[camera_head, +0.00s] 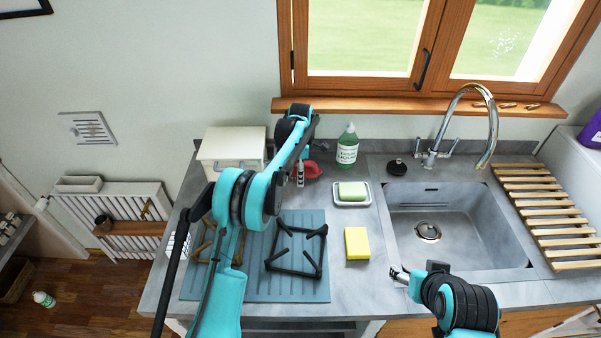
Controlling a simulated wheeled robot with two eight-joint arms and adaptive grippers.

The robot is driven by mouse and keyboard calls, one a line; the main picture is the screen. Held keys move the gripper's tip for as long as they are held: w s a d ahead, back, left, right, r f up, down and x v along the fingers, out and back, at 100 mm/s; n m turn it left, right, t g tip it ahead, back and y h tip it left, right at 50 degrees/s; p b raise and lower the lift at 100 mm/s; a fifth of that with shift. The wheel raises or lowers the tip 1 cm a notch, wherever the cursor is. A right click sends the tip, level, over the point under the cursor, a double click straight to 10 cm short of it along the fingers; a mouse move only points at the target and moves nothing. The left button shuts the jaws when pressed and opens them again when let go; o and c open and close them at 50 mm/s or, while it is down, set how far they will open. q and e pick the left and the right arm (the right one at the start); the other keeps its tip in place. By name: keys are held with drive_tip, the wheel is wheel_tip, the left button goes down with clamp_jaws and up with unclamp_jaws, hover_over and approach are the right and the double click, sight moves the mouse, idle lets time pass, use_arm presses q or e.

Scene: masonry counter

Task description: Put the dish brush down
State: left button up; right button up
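My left arm reaches over the stove mat to the back of the counter. Its gripper (300,180) points down there, small in view, and I cannot tell whether its fingers are open or shut. A red object (312,170) shows right beside and behind it; I cannot make out its full shape or whether the gripper touches it. I cannot clearly identify a dish brush; it may be hidden by my arm. My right gripper (397,273) is over the front of the counter, left of the sink, and its finger state is unclear.
A green soap bottle (347,149), a soap dish (350,201) with a green bar and a yellow sponge (357,243) stand right of the mat (257,289). The sink (460,255) is empty; a wooden rack (548,212) lies right. A cream box (232,147) stands back left.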

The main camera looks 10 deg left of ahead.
use_arm(q)
drive_tip(key=r+p, duration=0.1)
drive_tip(key=r, duration=0.3)
drive_tip(key=r+p, duration=0.1)
drive_tip(key=r, duration=0.4)
drive_tip(key=shift+s+d+p, duration=0.15)
drive_tip(key=shift+d+p, duration=0.05)
drive_tip(key=shift+p, duration=0.2)
drive_tip(key=s+a+r+m+t, duration=0.25)
drive_tip(key=s+r+m, duration=0.75)
drive_tip(key=s+r, duration=0.6)
drive_tip(key=s+f+m+t, duration=0.2)
drive_tip(key=s+f+m, duration=0.2)
drive_tip(key=s, duration=0.7)
drive_tip(key=s+f+m+t, duration=0.2)
drive_tip(key=s+f+m, duration=0.2)
drive_tip(key=s, duration=0.7)
drive_tip(key=shift+s+m+t, duration=0.35)
drive_tip(key=shift+s+m, duration=0.05)
drive_tip(key=shift+m, duration=0.7)
drive_tip(key=shift+s+a, duration=0.1)
